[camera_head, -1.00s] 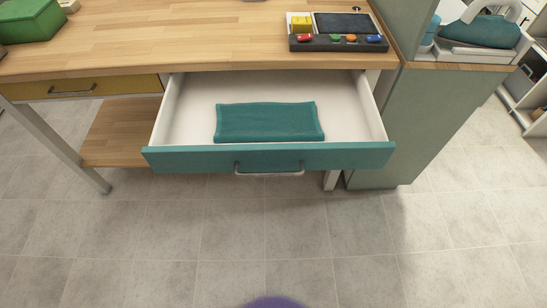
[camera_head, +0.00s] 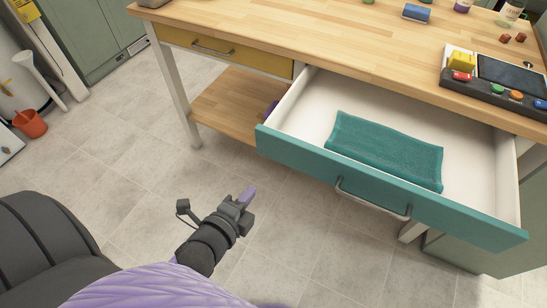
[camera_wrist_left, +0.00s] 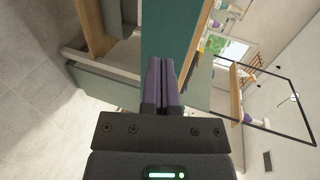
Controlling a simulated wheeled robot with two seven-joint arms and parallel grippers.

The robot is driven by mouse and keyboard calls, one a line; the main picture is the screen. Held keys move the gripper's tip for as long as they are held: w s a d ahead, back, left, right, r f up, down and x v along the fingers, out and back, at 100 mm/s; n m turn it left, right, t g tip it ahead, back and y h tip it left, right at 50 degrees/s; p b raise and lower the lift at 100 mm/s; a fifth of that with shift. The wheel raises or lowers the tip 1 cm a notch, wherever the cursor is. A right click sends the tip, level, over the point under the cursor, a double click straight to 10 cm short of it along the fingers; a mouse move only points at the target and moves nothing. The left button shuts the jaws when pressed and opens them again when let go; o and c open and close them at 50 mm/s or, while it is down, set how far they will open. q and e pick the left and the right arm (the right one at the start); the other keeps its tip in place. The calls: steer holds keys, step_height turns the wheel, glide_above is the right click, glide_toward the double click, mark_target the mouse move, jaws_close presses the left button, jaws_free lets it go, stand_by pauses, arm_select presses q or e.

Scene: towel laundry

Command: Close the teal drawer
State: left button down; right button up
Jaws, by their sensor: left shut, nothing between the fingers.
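The teal drawer (camera_head: 385,184) is pulled out from under the wooden table, with its handle (camera_head: 372,200) on the front. A folded teal towel (camera_head: 385,150) lies flat inside it. My left gripper (camera_head: 246,197) is shut and empty, in front of and to the left of the drawer front, apart from it in the head view. In the left wrist view the two purple fingers (camera_wrist_left: 161,64) are together, with a teal panel (camera_wrist_left: 165,28) beyond them that looks like the drawer front. My right gripper is not in view.
A yellow drawer (camera_head: 215,47) at the left of the table is shut. A wooden lower shelf (camera_head: 235,105) is below it. A tray with coloured buttons (camera_head: 490,88) sits on the tabletop at right. A red bucket (camera_head: 30,123) stands far left. The tiled floor in front is clear.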

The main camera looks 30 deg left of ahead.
mark_target(281, 153)
arm_select(q)
steer(key=b+x, duration=0.1)
steer(key=x, duration=0.3)
steer(key=b+x, duration=0.1)
steer(key=x, duration=0.2)
steer(key=b+x, duration=0.1)
steer(key=x, duration=0.3)
steer(key=shift+w+r, duration=0.15)
steer(key=shift+w, duration=0.3)
steer(key=shift+w+r, duration=0.1)
steer(key=shift+w, duration=0.4)
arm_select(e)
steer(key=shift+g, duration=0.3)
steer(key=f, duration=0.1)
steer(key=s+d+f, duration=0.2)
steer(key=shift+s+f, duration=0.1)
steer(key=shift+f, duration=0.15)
arm_select(q)
steer(key=shift+w, duration=0.1)
